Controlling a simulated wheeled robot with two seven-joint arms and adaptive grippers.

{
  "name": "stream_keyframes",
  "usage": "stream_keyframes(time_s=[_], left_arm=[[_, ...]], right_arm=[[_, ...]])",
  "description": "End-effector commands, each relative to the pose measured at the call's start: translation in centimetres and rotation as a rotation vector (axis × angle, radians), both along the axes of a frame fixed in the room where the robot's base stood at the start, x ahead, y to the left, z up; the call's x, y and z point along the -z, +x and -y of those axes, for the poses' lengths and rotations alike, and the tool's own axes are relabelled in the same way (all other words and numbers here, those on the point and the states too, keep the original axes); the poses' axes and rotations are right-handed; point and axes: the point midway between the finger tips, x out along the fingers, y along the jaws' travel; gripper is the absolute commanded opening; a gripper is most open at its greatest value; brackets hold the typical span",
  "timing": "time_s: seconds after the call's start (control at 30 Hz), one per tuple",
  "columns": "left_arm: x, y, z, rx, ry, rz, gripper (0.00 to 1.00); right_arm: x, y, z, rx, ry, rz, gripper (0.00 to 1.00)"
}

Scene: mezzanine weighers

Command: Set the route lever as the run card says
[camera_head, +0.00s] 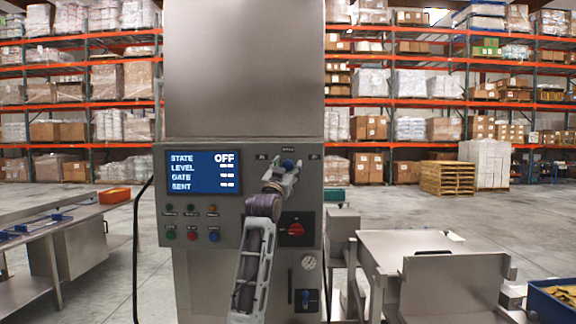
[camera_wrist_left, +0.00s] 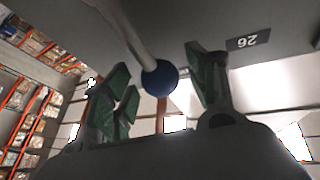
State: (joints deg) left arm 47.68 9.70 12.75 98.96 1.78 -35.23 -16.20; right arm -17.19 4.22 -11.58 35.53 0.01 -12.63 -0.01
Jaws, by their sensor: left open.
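The route lever shows in the head view as a blue knob (camera_head: 288,163) high on the grey machine panel, under a small dark label. In the left wrist view its round blue knob (camera_wrist_left: 160,79) sits on a pale rod coming from the panel. My left gripper (camera_head: 283,174) is open at the lever, partly covering it. In the wrist view its green-padded fingers stand on either side of the knob, with gaps visible. A dark number plate (camera_wrist_left: 248,40) lies beside the lever. I cannot make out a run card. My right gripper is not in view.
The panel has a blue screen (camera_head: 203,171) reading STATE OFF, several buttons (camera_head: 191,235), a red rotary switch (camera_head: 296,229), and a lower blue-knobbed control (camera_head: 305,297). A steel bench (camera_head: 62,230) stands left, a steel table (camera_head: 405,245) right. Pallet racks fill the background.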

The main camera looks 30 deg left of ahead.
Motion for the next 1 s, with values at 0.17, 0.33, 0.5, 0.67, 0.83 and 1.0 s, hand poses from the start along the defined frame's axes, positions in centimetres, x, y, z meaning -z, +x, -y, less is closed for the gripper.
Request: stream_keyframes(time_s=[0.17, 0.33, 0.5, 0.67, 0.83, 1.0], left_arm=[[-0.5, 0.9, -0.3, 0.000, 0.000, -0.001, 0.57], [-0.5, 1.3, -0.4, 0.000, 0.000, 0.000, 0.57], [-0.5, 1.3, -0.4, 0.000, 0.000, 0.000, 0.57], [-0.5, 1.3, -0.4, 0.000, 0.000, 0.000, 0.51], [-0.5, 1.3, -0.4, 0.000, 0.000, -0.001, 0.29], [-0.5, 1.3, -0.4, 0.000, 0.000, -0.001, 0.07]], right_arm=[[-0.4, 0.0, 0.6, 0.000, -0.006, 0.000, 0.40], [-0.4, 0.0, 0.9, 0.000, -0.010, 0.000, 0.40], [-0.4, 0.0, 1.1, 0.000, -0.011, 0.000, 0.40], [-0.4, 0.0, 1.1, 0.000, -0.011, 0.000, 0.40], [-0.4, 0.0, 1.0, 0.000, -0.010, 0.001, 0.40], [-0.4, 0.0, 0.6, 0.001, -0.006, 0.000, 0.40]])
